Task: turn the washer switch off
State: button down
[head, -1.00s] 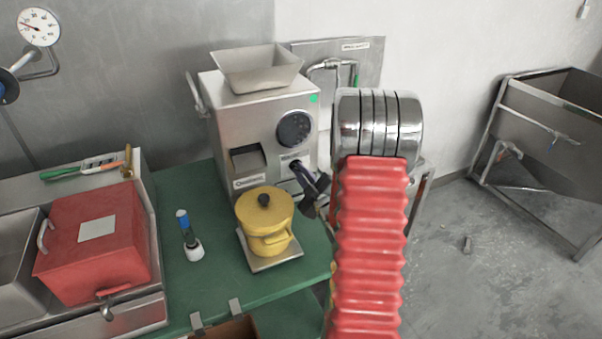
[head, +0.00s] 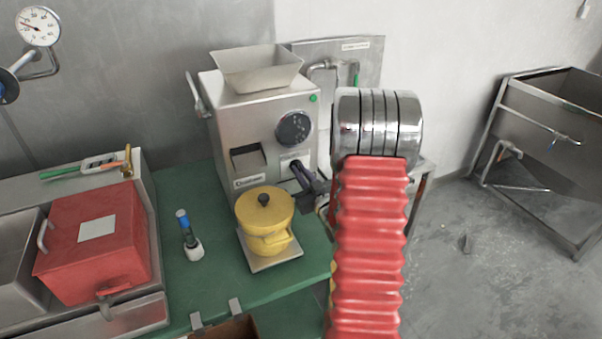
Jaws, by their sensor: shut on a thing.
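A silver machine (head: 225,125) with a hopper on top stands on the green table. A dark handle (head: 301,174) sticks out low on its front right. My gripper (head: 309,198) is a dark shape at this handle and is shut on it, as far as I can tell. My red ribbed arm hides part of the gripper. A round black dial (head: 294,129) is above the handle. A small green spot (head: 314,98) is at the machine's upper right corner. I cannot tell which part is the washer switch.
A yellow lidded pot (head: 264,211) stands on a small plate just left of my gripper. A blue-capped bottle (head: 189,236) and a red box (head: 97,240) are further left. A steel sink (head: 560,120) stands at the right, with open floor before it.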

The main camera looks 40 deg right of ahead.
jog(key=shift+a+f+m, duration=0.1)
jog(key=shift+f+m, duration=0.05)
jog(key=shift+m, duration=0.75)
jog(key=c, duration=1.8)
grip_release()
jog(key=shift+c, duration=0.2)
jog(key=v, duration=1.3)
jog(key=shift+s, duration=0.4)
jog(key=shift+a, duration=0.1)
